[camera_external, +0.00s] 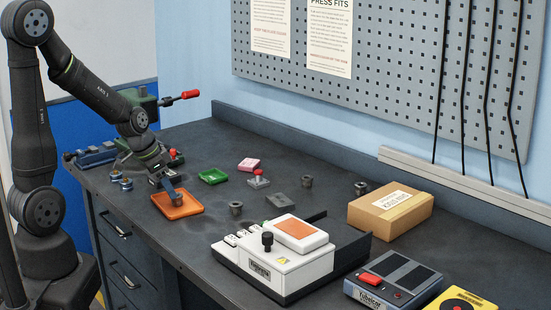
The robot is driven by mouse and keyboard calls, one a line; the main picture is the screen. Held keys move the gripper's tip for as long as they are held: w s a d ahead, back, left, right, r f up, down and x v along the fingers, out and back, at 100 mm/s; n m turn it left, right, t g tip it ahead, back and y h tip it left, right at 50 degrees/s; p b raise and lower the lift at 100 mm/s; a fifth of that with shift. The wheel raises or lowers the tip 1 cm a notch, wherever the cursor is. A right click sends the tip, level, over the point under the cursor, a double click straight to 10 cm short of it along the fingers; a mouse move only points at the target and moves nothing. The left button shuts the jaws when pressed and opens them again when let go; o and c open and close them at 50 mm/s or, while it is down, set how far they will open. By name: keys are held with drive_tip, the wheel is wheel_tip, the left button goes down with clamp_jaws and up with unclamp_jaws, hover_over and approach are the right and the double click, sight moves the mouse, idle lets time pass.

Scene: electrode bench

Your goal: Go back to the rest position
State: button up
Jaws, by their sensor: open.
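My gripper (172,192) is at the end of my arm at the left of the picture. It points down over the orange tray (187,210) on the dark bench. The jaws are open, but their fingertips are small here. A small grey cylindrical piece stands at or just below the fingertips on the tray. I cannot tell whether the fingers touch it.
A vise with a red handle (190,94) stands behind my gripper. A white machine (262,268), a cardboard box (392,213) and a grey device (395,278) fill the right side.

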drive_tip(key=v, duration=0.9)
drive_tip(key=x, duration=1.2)
drive_tip(key=shift+f, duration=0.15)
drive_tip(key=shift+d+r, duration=0.1)
drive_tip(key=shift+r, duration=0.25)
wheel_tip(320, 180, up, 4)
drive_tip(key=shift+f, duration=0.1)
drive_tip(key=s+d+r, duration=0.4)
drive_tip(key=s+r, duration=0.3)
drive_tip(key=s, duration=0.4)
drive_tip(key=w+d+r, duration=0.4)
drive_tip(key=w+d, duration=0.6)
drive_tip(key=d, duration=0.3)
drive_tip(key=shift+w+d, duration=0.3)
drive_tip(key=shift+d, duration=0.1)
